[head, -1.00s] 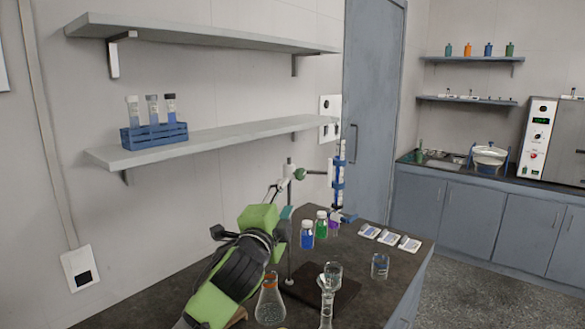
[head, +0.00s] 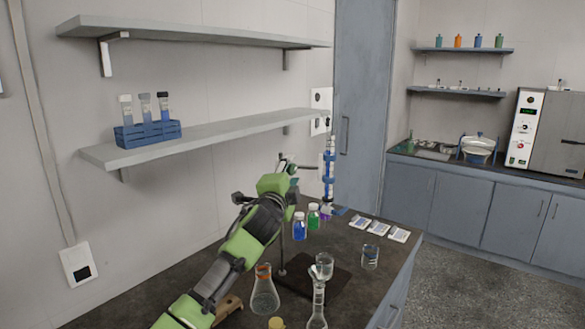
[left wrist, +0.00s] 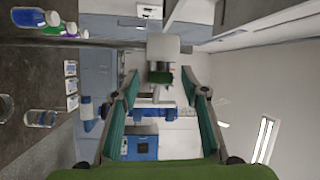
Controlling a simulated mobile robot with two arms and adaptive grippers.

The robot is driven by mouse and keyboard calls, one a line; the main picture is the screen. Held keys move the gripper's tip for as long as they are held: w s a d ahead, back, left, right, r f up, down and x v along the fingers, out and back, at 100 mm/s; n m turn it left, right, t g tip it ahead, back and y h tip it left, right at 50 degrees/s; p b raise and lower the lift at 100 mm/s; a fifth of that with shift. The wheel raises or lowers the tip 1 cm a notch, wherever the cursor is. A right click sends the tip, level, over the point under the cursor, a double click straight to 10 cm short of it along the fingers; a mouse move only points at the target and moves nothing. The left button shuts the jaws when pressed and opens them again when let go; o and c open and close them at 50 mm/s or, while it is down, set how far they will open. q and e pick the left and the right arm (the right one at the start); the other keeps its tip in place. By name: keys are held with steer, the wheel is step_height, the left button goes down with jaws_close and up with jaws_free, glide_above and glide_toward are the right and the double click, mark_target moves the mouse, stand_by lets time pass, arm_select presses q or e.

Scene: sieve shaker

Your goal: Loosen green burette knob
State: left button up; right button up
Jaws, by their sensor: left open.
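The burette (head: 329,172) with blue fittings stands at the back of the bench, held by a clamp on a stand. The dark green knob (left wrist: 161,77) of the clamp shows in the left wrist view, in front of a white clamp block (left wrist: 163,47). My left gripper (left wrist: 160,92) is open, with its teal finger pads on either side of the knob's line and a gap to each. In the head view my left gripper (head: 284,170) is up beside the stand and covers much of the clamp. My right gripper is not in view.
Blue (head: 299,226) and green (head: 313,216) bottles stand under the burette. An orange-banded flask (head: 264,292), other glassware and a beaker (head: 370,257) stand on the bench. A shelf (head: 215,138) holds a blue tube rack (head: 148,133).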

arm_select(q)
steer(key=shift+w+d+r, duration=0.1)
steer(key=shift+w+d, duration=0.1)
steer(key=shift+w, duration=0.8)
steer(key=shift+c, duration=0.7)
steer(key=c, duration=1)
steer(key=b, duration=0.5)
steer(key=shift+f+t, duration=0.3)
steer(key=shift+f, duration=0.05)
steer(key=shift+r+n+b, duration=0.25)
steer(key=shift+n+b, duration=0.05)
steer(key=shift+b, duration=0.35)
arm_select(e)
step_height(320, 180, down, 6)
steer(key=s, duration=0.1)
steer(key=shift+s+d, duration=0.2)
arm_select(q)
steer(key=o, duration=1.1)
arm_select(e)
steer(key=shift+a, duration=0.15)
